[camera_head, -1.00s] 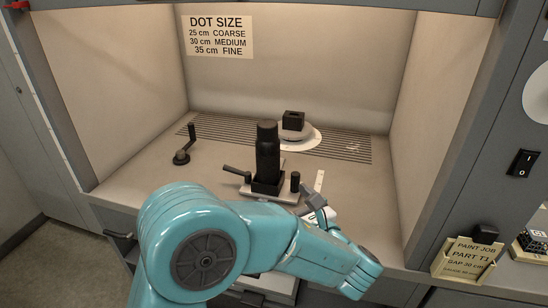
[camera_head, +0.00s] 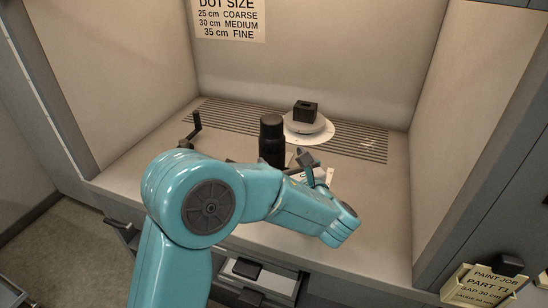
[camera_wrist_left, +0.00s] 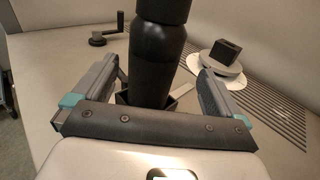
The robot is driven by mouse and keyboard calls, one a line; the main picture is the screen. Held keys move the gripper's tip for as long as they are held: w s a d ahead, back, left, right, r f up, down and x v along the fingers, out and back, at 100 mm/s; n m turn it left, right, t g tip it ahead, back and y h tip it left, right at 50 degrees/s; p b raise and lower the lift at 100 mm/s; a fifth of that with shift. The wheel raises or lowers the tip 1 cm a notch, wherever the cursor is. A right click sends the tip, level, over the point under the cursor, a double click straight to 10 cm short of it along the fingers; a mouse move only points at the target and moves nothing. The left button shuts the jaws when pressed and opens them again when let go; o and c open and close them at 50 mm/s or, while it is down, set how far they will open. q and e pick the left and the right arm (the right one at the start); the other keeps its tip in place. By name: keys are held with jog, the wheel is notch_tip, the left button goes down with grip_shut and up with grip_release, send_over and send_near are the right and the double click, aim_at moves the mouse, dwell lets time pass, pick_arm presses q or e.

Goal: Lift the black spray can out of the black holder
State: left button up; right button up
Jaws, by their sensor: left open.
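The black spray can (camera_head: 271,140) stands upright on the booth floor in the head view, its lower part hidden by my left arm. In the left wrist view the can (camera_wrist_left: 155,55) rises between the two fingers, with its base in the black holder (camera_wrist_left: 122,98). My left gripper (camera_head: 308,165) is open beside the can in the head view. In the left wrist view its fingers (camera_wrist_left: 158,84) stand apart on both sides of the can, with visible space at each side. The right gripper is not in view.
A black block (camera_head: 306,111) sits on a round white turntable (camera_head: 309,129) behind the can. A crank handle (camera_head: 192,130) stands at the left. A slotted grille (camera_head: 240,114) runs along the back. The booth floor at right is clear. A label box (camera_head: 482,287) is at lower right.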

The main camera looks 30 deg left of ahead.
pick_arm(q)
jog(key=shift+s+x, duration=0.2)
jog(key=shift+x, duration=1)
jog(key=x, duration=0.3)
jog(key=p+x, duration=0.1)
jog(key=x, duration=0.1)
jog(key=shift+s+a, duration=0.2)
jog(key=shift+a, duration=0.05)
jog(key=shift+d, duration=0.1)
jog(key=shift+w, duration=0.1)
jog(key=c, duration=1.3)
